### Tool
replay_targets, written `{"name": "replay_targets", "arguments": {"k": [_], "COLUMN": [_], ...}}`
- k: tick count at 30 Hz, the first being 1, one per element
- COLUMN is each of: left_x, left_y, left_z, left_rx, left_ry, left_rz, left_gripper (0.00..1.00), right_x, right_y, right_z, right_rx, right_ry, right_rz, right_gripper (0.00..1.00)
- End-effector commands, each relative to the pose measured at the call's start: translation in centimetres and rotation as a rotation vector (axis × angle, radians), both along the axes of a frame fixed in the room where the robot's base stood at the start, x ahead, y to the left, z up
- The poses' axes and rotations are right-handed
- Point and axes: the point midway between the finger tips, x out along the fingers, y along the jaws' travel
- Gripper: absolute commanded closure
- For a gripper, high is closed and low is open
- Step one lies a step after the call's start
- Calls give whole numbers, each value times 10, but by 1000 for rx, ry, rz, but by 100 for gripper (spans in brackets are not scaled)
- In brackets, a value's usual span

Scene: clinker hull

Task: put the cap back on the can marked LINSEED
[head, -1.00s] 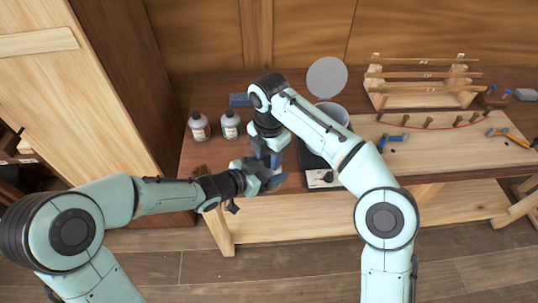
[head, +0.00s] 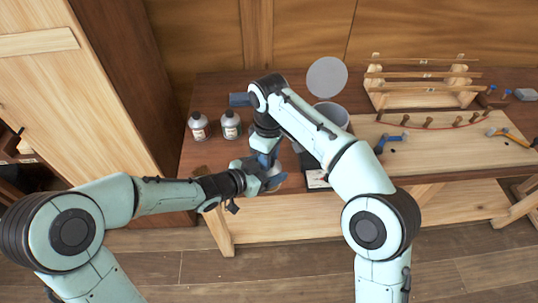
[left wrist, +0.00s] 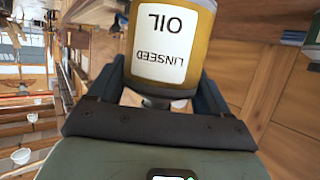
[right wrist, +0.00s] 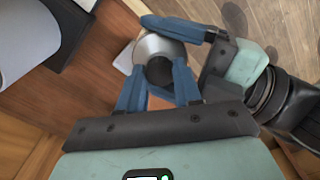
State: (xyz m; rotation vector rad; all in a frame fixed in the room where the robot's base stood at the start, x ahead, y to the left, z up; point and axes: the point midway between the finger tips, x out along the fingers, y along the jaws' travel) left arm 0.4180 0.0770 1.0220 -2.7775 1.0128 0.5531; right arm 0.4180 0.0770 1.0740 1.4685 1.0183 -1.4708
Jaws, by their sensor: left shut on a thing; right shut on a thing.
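The LINSEED can (left wrist: 168,45) is yellow with a white label and fills the top of the left wrist view, its lettering upside down. My left gripper (head: 272,180) is shut around it, over the front of the bench. In the right wrist view the can's silver top (right wrist: 152,46) faces my right gripper (right wrist: 158,82). A dark round cap (right wrist: 158,71) sits between the right blue fingertips, which are shut on it. In the head view my right gripper (head: 264,158) hides most of the can.
A pale bucket (head: 331,113) and a grey disc (head: 327,77) are behind my right arm. A dark tray (head: 314,180) lies just right of the grippers. A wooden rack (head: 425,88) stands at back right.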

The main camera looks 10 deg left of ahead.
Motion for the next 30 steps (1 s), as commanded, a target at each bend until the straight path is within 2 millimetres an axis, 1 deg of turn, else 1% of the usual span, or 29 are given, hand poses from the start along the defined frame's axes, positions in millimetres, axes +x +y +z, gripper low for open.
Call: {"name": "replay_targets", "arguments": {"k": [1,3,6,9,10,14,15,17,18,30], "left_x": [0,0,0,0,0,0,0,0,0,0], "left_y": [0,-1,-1,-1,-1,-1,-1,-1,-1,-2], "left_z": [1,1,1,1,1,1,1,1,1,2], "left_rx": [-1,-1,-1,-1,-1,-1,-1,-1,-1,-2], "left_ry": [-3,-3,-3,-3,-3,-3,-3,-3,-3,-5], "left_rz": [-2,-2,-2,-2,-2,-2,-2,-2,-2,-5], "left_gripper": [100,100,100,100,100,100,100,100,100,100], "right_x": [0,0,0,0,0,0,0,0,0,-3], "right_y": [1,0,0,1,1,0,0,0,0,4], "right_z": [1,0,0,0,0,0,0,0,0,0], "right_rx": [-1,-2,-1,0,0,0,0,0,0,3], "right_ry": [-3,-3,-3,-3,-2,-1,-1,-1,-1,5], "right_rz": [-113,-282,-512,-697,-741,-739,-738,-737,-737,-728], "right_gripper": [100,100,100,100,100,100,63,44,37,37]}}
